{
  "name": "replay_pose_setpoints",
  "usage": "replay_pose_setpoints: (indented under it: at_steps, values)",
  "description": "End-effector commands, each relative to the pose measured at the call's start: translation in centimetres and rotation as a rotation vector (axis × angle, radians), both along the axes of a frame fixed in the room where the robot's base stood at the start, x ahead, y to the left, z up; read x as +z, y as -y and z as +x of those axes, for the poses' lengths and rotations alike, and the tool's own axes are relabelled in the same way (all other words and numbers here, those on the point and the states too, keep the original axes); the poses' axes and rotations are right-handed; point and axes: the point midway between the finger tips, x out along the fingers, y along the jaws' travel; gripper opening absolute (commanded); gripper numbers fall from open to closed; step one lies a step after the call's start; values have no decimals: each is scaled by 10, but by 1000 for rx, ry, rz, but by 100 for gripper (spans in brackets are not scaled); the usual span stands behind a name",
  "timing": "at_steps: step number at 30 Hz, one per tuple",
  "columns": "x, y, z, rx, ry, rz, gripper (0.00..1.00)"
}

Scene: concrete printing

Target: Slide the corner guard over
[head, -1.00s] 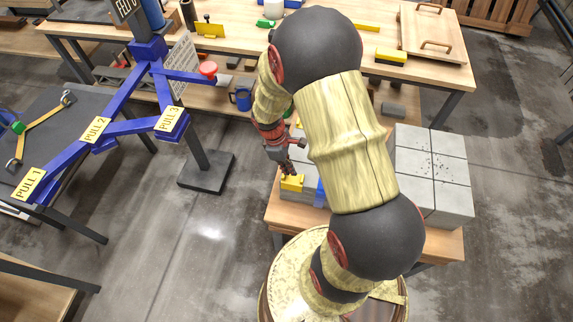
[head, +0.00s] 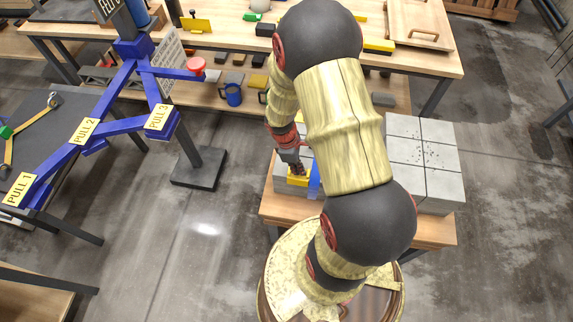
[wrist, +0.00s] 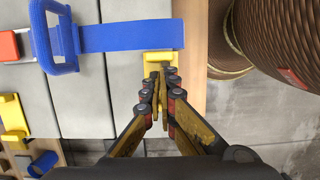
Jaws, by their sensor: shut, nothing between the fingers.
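The yellow corner guard (head: 299,178) sits at the edge of the grey blocks (head: 281,184) on the small wooden table. In the wrist view the corner guard (wrist: 158,58) shows beside the end of a blue strap (wrist: 128,36), near the blocks' edge. My gripper (wrist: 159,84) is shut and empty, its fingertips right at the guard's near side. Whether they touch it I cannot tell. In the head view my gripper (head: 298,168) is just above the guard, and my arm hides part of the blocks.
A blue frame with pull labels (head: 110,128) stands to the left. A long workbench (head: 230,50) runs along the back. In the wrist view another yellow piece (wrist: 13,115) and a blue buckle (wrist: 52,38) lie left. Bare floor lies left of the small table.

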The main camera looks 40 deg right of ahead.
Motion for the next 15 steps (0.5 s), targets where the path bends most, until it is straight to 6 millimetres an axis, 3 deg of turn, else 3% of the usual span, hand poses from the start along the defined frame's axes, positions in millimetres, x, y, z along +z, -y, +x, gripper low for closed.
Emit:
replay_pose_setpoints:
  at_steps: [6,15]
  values:
    - [2,28,-36,-2,-1,1,0]
    - [0,37,-48,1,1,1,0]
